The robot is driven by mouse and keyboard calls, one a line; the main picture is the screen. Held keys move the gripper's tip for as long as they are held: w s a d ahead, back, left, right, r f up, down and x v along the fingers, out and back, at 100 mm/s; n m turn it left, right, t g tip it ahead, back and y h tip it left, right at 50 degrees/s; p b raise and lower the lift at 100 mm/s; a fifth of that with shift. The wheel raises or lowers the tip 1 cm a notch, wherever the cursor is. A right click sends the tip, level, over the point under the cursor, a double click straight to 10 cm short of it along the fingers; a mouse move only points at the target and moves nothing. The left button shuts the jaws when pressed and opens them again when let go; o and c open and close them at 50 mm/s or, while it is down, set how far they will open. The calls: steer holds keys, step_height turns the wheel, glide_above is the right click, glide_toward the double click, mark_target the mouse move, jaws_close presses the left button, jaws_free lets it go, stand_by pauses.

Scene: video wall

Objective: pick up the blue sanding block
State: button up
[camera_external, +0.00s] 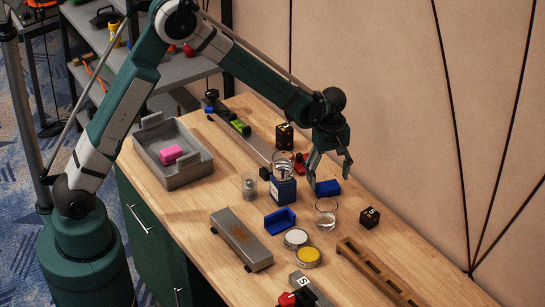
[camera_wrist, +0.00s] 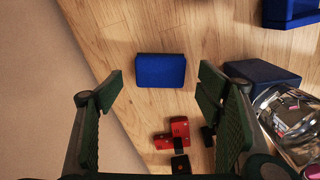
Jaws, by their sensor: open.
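The blue sanding block (camera_external: 327,187) lies flat on the wooden table, just below my gripper (camera_external: 330,170) in the external view. In the wrist view the block (camera_wrist: 160,70) shows whole, a plain blue rectangle ahead of my gripper (camera_wrist: 161,88) and between the lines of its two fingers. The fingers are spread wide and nothing is between them. The gripper appears above the block, not touching it.
A dark blue box (camera_external: 283,190) with a clear glass (camera_external: 282,165) stands left of the block. A tumbler (camera_external: 326,214), a black cube (camera_external: 370,217) and a blue tray (camera_external: 280,220) are nearby. Red clamp-like parts (camera_wrist: 172,135) lie near the fingers. The wall borders the table's right.

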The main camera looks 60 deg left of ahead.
mark_target(328, 185)
steer(key=shift+f, duration=2.05)
steer(key=shift+c, duration=0.5)
steer(key=c, duration=0.9)
